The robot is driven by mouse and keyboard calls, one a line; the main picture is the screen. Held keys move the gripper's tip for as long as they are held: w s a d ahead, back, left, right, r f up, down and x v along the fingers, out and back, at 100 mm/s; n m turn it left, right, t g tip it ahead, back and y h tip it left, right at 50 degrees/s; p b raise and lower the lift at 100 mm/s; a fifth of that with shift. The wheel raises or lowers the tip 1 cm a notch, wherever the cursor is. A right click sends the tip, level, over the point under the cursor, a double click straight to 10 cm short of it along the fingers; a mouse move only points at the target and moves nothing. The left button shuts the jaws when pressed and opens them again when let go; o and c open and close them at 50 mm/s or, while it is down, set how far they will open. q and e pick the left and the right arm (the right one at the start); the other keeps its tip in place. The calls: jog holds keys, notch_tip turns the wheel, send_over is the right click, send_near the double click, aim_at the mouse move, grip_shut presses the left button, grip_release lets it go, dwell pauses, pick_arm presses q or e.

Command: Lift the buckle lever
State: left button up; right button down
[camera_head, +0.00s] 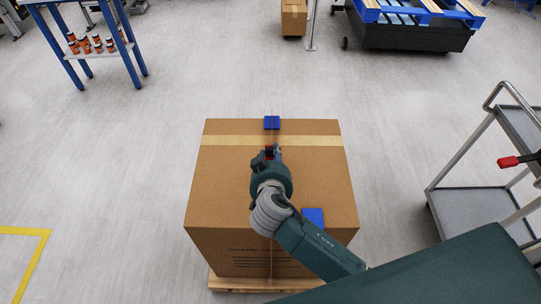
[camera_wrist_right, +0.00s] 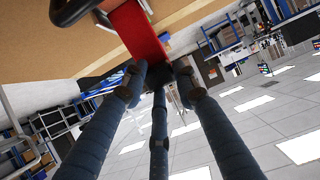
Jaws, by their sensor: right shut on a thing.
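The red buckle lever (camera_wrist_right: 137,32) reaches down between the fingers of my right gripper (camera_wrist_right: 150,75) in the right wrist view. The fingers are shut on its end. In the head view my right gripper (camera_head: 271,158) is over the top of a large cardboard box (camera_head: 225,180), and only a bit of the red lever (camera_head: 269,149) shows. A thin strap (camera_head: 271,256) runs over the box. The rest of the buckle is mostly hidden by my gripper and arm. My left gripper is not in view.
Blue edge pads (camera_head: 272,122) (camera_head: 313,217) sit on the box, which stands on a wooden pallet (camera_head: 232,284). A grey cart (camera_head: 470,202) stands at the right. A blue-legged table (camera_head: 110,58) with orange items stands at the upper left. The floor between is clear.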

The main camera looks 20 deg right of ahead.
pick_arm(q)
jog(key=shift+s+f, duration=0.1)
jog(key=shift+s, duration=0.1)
pick_arm(e)
jog(key=shift+s+d+f+g, duration=0.15)
jog(key=shift+s+f+g, duration=0.15)
jog(key=shift+s+f, duration=0.15)
jog(key=c, duration=1.2)
grip_release()
jog(key=shift+d+r, duration=0.1)
jog(key=shift+r, duration=0.05)
jog(key=v, duration=1.2)
jog(key=shift+d, duration=0.1)
